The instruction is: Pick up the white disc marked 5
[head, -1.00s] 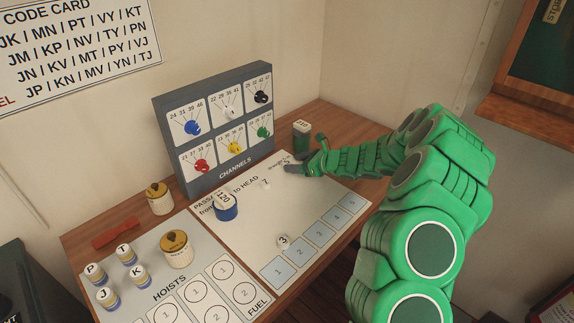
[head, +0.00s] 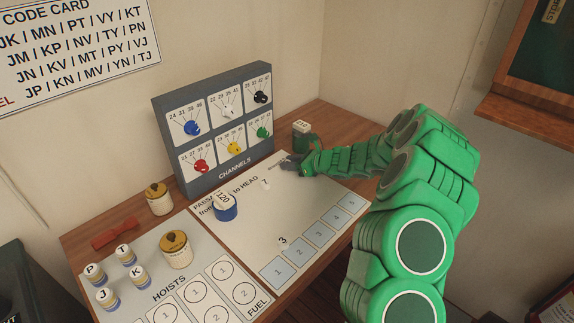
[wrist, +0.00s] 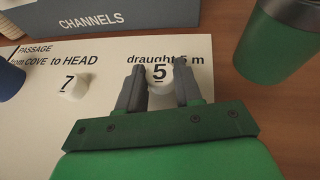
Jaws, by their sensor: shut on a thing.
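The white disc marked 5 (wrist: 159,75) is in the wrist view, on the white passage sheet just under the words "draught 5 m". My gripper (wrist: 160,82) has its two grey fingers on either side of the disc and is shut on it. I cannot tell any gap between the disc and the sheet. In the head view my gripper (head: 290,163) is at the sheet's far right edge, and its fingers hide most of the disc.
A white disc marked 7 (wrist: 74,84) lies left of my gripper; one marked 3 (head: 283,241) lies nearer the numbered squares. A green cup (wrist: 276,40) stands close on the right. The channels panel (head: 215,125) rises behind. A blue container (head: 226,208) stands at the sheet's left.

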